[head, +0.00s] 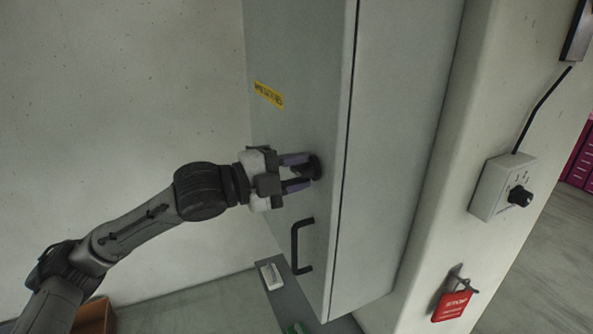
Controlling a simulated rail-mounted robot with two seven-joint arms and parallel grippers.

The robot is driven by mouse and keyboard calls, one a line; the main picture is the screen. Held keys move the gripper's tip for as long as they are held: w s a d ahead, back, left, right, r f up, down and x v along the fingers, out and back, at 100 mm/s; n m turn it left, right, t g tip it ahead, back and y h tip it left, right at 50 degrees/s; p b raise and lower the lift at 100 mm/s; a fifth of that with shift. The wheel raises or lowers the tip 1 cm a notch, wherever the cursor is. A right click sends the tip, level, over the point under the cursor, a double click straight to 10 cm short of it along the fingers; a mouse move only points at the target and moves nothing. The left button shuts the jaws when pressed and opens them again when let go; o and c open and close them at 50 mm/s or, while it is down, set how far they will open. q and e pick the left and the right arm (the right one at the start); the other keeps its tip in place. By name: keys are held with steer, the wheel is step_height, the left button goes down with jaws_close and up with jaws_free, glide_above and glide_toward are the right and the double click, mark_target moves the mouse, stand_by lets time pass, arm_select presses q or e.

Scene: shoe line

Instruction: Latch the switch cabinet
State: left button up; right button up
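The switch cabinet (400,130) is a tall pale grey box. Its door (290,60) faces left and looks closed, with a thin dark seam along the edge. A yellow label (268,95) is on the door. A black latch knob (314,166) sits near the door's edge, above a black bar handle (296,246). My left gripper (304,171) reaches in from the left, with its two purple-padded fingers apart on either side of the knob. I cannot tell whether they press on it. My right gripper is not in view.
A grey box with a black rotary dial (520,196) is on the wall to the right. A red tag (453,305) hangs below it. A small whitish item (271,276) lies low beneath the door. A brown box (93,315) is at bottom left.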

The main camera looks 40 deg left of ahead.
arm_select(q)
steer(key=c, duration=0.3)
steer(key=shift+c, duration=0.2)
